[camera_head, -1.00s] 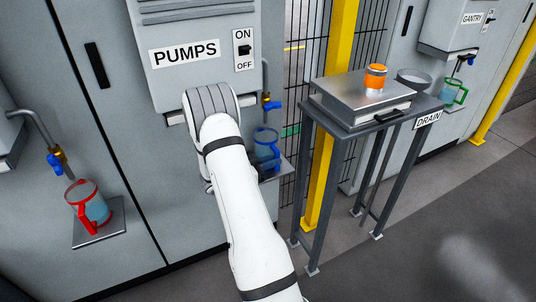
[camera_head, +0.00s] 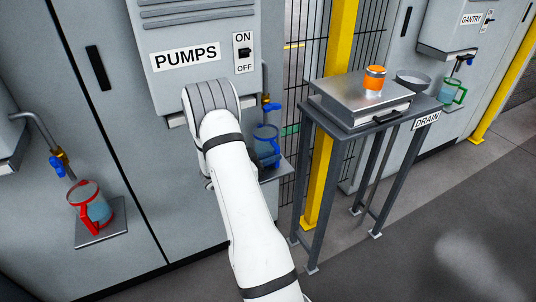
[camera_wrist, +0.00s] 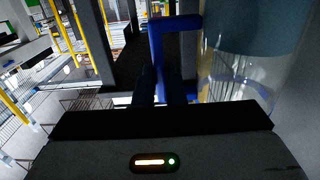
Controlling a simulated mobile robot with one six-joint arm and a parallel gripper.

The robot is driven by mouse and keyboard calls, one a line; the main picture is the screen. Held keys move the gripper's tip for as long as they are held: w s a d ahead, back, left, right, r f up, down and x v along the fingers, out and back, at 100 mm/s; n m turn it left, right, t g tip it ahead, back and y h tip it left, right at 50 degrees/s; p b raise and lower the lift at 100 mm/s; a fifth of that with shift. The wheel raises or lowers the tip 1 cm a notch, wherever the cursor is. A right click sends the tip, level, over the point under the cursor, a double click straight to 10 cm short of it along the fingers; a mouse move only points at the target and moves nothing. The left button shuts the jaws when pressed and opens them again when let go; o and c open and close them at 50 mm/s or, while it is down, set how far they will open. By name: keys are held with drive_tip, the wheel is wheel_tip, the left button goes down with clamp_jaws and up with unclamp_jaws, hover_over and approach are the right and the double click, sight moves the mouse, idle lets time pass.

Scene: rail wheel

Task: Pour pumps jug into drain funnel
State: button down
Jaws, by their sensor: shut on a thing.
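The pumps jug (camera_head: 267,131) is clear with a blue rim and handle. It stands upright at the PUMPS cabinet, below the tap and close over its small shelf (camera_head: 275,171). My gripper (camera_head: 264,158) is partly hidden behind my arm. In the wrist view my gripper (camera_wrist: 163,88) is shut on the jug's blue handle (camera_wrist: 157,45), with the jug's clear body (camera_wrist: 240,75) to the right. I cannot tell how far the jug is off the shelf. The drain funnel (camera_head: 413,77) is a grey bowl at the DRAIN stand's right back.
The DRAIN stand (camera_head: 350,125) also carries a metal case (camera_head: 360,98) with an orange-banded container (camera_head: 375,78) on top. A yellow post (camera_head: 340,60) stands between cabinet and stand. A red jug (camera_head: 92,207) is left; a green jug (camera_head: 452,92) is far right.

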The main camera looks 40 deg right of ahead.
sight(275, 148)
idle(0.3)
drive_tip(key=shift+r+p, duration=1)
drive_tip(key=shift+r, duration=0.55)
